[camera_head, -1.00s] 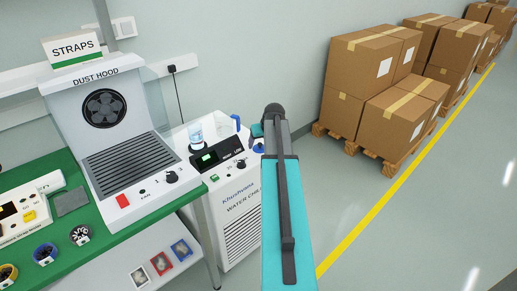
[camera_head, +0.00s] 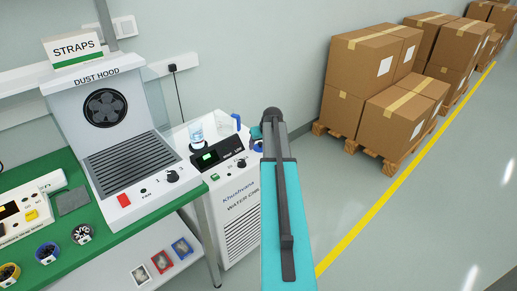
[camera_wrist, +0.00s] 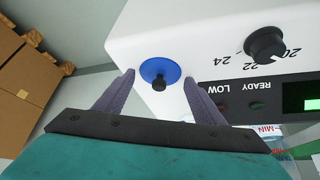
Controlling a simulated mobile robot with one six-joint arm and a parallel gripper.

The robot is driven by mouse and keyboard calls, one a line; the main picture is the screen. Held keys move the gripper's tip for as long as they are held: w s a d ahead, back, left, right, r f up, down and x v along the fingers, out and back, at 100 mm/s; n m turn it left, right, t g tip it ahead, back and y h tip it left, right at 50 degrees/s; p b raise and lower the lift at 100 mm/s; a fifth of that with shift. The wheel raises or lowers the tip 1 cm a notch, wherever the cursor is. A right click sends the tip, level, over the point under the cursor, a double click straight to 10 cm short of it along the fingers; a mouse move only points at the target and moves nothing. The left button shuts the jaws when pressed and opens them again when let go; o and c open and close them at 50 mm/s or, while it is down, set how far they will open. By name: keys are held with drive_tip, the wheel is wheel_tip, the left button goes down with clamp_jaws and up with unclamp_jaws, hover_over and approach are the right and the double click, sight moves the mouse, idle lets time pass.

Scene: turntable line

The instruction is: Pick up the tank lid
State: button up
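The tank lid is a round blue disc (camera_wrist: 160,73) with a black knob in its middle. In the wrist view it lies on the white top of the water chiller, near a corner. My gripper (camera_wrist: 160,78) is open, with one purple-grey finger on each side of the lid's knob and the fingertips near the disc's edges. Nothing is held, and I cannot tell how high the fingertips are above the top. In the head view my arm hides most of that spot.
The water chiller (camera_head: 239,225) has a dark panel with a green display and a black dial (camera_wrist: 265,44). The dust hood (camera_head: 110,120) is left. Boxes on pallets (camera_head: 385,100) stand right.

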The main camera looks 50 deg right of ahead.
sight(261, 148)
drive_tip(key=c, duration=0.8)
drive_tip(key=shift+r, duration=0.15)
drive_tip(key=shift+r+b, duration=0.45)
drive_tip(key=shift+r, duration=0.95)
drive_tip(key=shift+s+a+r, duration=0.1)
drive_tip(key=shift+s+r, duration=0.1)
drive_tip(key=shift+s, duration=0.1)
drive_tip(key=s+a, duration=0.2)
drive_tip(key=s, duration=0.2)
drive_tip(key=s+a+r+b, duration=0.1)
drive_tip(key=s+a, duration=0.1)
drive_tip(key=s, duration=0.3)
drive_tip(key=s+a+b, duration=0.1)
drive_tip(key=s+a, duration=0.1)
drive_tip(key=s, duration=0.3)
drive_tip(key=shift+s+r, duration=0.1)
drive_tip(key=shift+r, duration=0.15)
drive_tip(key=shift+r, duration=0.15)
